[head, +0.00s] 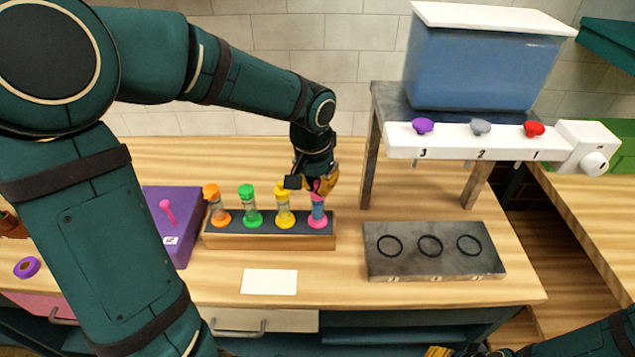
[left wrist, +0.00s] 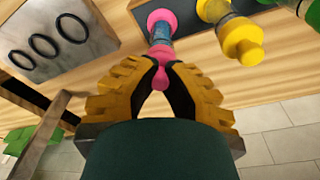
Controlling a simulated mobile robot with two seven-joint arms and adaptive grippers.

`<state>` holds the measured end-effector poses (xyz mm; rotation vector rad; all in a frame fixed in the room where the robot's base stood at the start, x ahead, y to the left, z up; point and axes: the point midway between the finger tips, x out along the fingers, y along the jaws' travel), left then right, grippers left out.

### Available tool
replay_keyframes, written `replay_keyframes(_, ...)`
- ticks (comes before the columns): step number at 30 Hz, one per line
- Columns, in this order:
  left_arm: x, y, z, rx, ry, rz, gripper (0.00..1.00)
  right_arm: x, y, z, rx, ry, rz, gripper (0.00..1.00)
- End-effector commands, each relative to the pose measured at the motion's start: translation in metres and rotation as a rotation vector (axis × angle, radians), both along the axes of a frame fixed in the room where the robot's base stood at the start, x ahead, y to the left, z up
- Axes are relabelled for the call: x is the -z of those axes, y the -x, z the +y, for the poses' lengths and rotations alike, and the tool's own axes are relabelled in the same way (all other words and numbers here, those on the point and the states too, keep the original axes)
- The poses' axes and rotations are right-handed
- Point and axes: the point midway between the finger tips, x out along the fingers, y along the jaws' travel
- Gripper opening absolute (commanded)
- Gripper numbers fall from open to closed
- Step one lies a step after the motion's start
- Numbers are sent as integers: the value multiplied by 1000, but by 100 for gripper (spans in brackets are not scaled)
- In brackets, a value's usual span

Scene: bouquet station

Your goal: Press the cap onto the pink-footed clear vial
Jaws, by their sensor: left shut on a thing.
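The pink-footed clear vial (head: 317,214) stands at the right end of the wooden rack, with blue contents. It also shows in the left wrist view (left wrist: 161,34). A pink cap (left wrist: 162,54) with a small knob is at the vial's top. My left gripper (head: 320,186) is above the vial, its yellow fingers shut on the cap's knob; in the left wrist view its fingertips (left wrist: 160,74) meet there. Whether the cap is fully seated cannot be told.
The rack (head: 270,242) also holds orange (head: 220,215), green (head: 252,217) and yellow (head: 284,218) capped vials. A purple box (head: 180,250) stands left. A grey plate with rings (head: 435,266) and a blue-tank dispenser (head: 485,65) are right. A white card (head: 269,281) lies in front.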

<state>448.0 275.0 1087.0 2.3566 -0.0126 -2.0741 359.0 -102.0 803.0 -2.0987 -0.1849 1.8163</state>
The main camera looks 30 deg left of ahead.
Motion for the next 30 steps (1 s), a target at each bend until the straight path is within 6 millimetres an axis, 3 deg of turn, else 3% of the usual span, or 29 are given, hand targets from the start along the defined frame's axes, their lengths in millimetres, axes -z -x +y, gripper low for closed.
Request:
replay_keyframes(11,0,0,0,0,0,0,0,1,0,0,0,0,0,47)
replay_keyframes(12,0,0,0,0,0,0,16,1,0,0,0,0,0,47)
replay_keyframes(14,0,0,0,0,0,0,37,1,0,0,0,0,0,47)
replay_keyframes(15,0,0,0,0,0,0,41,1,0,0,0,0,0,47)
replay_keyframes(21,0,0,0,0,0,0,41,1,0,0,0,0,0,47)
replay_keyframes(22,0,0,0,0,0,0,58,1,0,0,0,0,0,47)
replay_keyframes(24,0,0,0,0,0,0,75,1,0,0,0,0,0,47)
replay_keyframes(30,0,0,0,0,0,0,75,1,0,0,0,0,0,47)
